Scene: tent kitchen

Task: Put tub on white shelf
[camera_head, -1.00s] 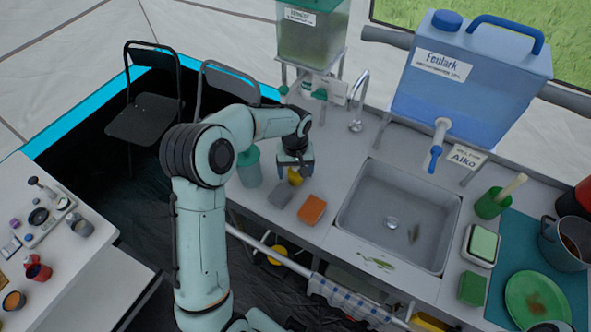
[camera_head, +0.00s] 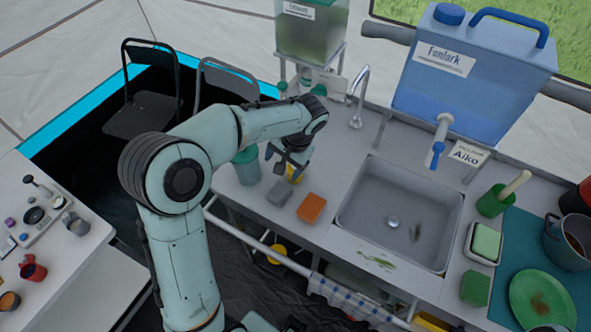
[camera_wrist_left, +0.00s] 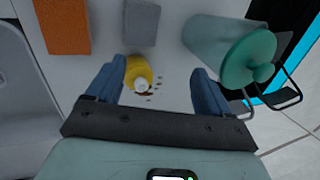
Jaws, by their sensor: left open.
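A teal tub with a lid (camera_head: 246,166) stands on the counter left of the sink. In the left wrist view the lidded tub (camera_wrist_left: 215,42) lies to the right, just outside the right-hand finger. My left gripper (camera_head: 283,163) is open over the counter, beside the tub. In the left wrist view the open left gripper (camera_wrist_left: 155,85) has a small yellow item with a white top (camera_wrist_left: 138,70) between its fingers, not visibly gripped. A white surface (camera_head: 100,285), possibly the shelf, is at lower left. My right gripper is not in view.
A grey block (camera_head: 279,193) and an orange sponge (camera_head: 311,208) lie near the counter's front edge. The sink (camera_head: 395,225) is to the right. A water dispenser (camera_head: 312,40) stands behind the gripper. A white table (camera_head: 60,250) holds small items.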

